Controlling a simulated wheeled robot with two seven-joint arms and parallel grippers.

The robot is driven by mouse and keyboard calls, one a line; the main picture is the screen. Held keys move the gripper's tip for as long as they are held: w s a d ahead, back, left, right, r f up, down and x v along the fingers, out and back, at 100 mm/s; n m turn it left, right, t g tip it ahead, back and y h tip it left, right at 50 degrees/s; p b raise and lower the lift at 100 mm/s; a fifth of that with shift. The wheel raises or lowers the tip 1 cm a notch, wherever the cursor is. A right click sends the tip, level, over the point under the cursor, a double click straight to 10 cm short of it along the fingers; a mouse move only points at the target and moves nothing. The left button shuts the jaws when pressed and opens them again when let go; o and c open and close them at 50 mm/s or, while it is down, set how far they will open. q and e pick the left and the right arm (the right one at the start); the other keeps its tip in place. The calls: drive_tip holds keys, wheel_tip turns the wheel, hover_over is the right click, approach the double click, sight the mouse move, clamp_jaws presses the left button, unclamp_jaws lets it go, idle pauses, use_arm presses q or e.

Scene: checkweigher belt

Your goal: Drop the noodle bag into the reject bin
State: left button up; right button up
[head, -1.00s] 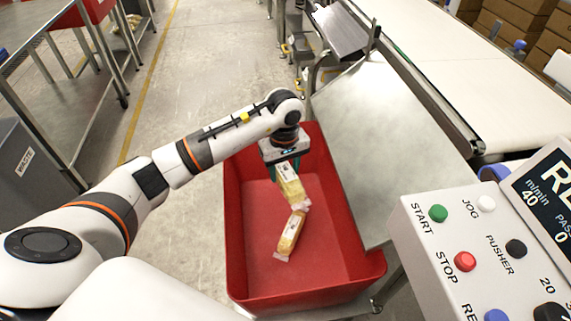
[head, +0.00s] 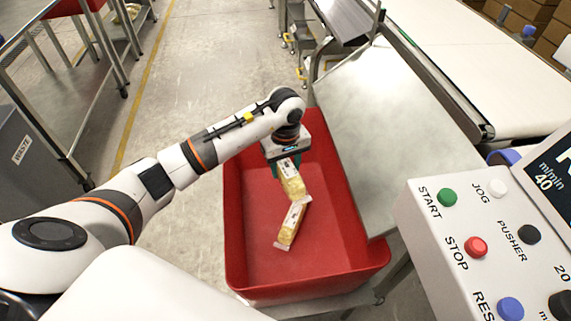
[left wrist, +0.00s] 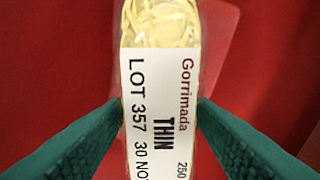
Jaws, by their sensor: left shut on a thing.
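My left gripper (head: 282,170) is over the inside of the red reject bin (head: 233,240), with its teal fingers shut on a yellow noodle bag (head: 292,183). The bag hangs down from the fingers, tilted. In the left wrist view the held noodle bag (left wrist: 158,90) sits between the two fingers, its white label reading "Gorrimada THIN" and "LOT 357". A second noodle bag (head: 291,224) lies in the bin just below it; whether the two touch I cannot tell. My right gripper is not in view.
A metal chute plate (head: 375,130) slopes beside the bin's right side, below the white belt (head: 470,60). A control box (head: 450,240) with buttons stands at right. A grey waste bin (head: 25,165) is at far left. Floor left of the red bin is clear.

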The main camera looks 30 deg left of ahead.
sight(286, 165)
use_arm(q)
drive_tip(key=o, duration=1.2)
drive_tip(key=shift+r, duration=0.1)
drive_tip(key=shift+r, duration=0.3)
wheel_tip(286, 165, up, 11)
drive_tip(key=p, duration=0.1)
drive_tip(key=shift+r, duration=0.15)
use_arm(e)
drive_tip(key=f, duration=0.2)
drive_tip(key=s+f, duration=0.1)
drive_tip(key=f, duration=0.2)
